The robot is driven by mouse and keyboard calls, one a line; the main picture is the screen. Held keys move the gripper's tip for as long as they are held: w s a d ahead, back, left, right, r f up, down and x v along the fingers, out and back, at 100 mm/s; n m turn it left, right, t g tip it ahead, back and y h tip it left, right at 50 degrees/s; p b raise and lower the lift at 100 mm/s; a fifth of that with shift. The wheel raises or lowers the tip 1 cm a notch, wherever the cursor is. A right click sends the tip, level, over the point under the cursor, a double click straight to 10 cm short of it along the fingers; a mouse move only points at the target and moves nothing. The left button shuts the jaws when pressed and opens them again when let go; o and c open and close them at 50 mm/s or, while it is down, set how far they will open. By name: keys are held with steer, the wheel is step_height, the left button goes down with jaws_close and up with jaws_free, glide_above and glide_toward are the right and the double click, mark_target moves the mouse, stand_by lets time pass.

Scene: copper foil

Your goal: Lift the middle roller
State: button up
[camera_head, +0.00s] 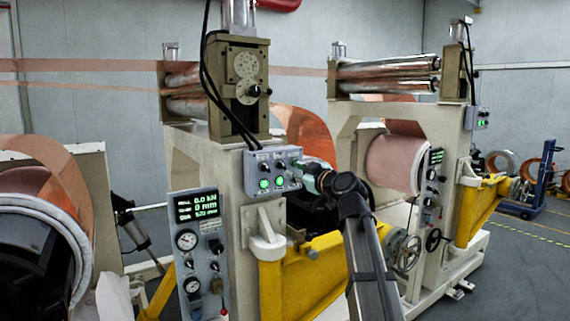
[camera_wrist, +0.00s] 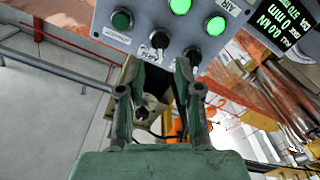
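A grey control box (camera_head: 272,170) is fixed to the near press stand, with black knobs and lit green buttons. My gripper (camera_head: 300,170) is at its right end. In the wrist view, the control box (camera_wrist: 145,28) fills the top, and a black switch knob (camera_wrist: 160,40) lies just ahead of the gap between the fingers. My gripper (camera_wrist: 160,68) is open, one finger on each side of that gap; contact with the knob cannot be told. A second knob (camera_wrist: 192,55) is close to the right fingertip. Shiny rollers (camera_head: 183,92) show on the near stand, partly hidden by its post.
A gauge panel (camera_head: 198,245) with a green display is below left of the box. Yellow beams (camera_head: 305,275) and a handwheel (camera_head: 404,250) are near my arm. A second stand holds rollers (camera_head: 388,75) at the right. Copper foil (camera_head: 100,66) runs across the top left.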

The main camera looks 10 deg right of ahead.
mark_target(284, 166)
steer(key=p+x, duration=0.1)
steer(key=x, duration=0.6)
steer(key=shift+p, duration=0.3)
jaws_close()
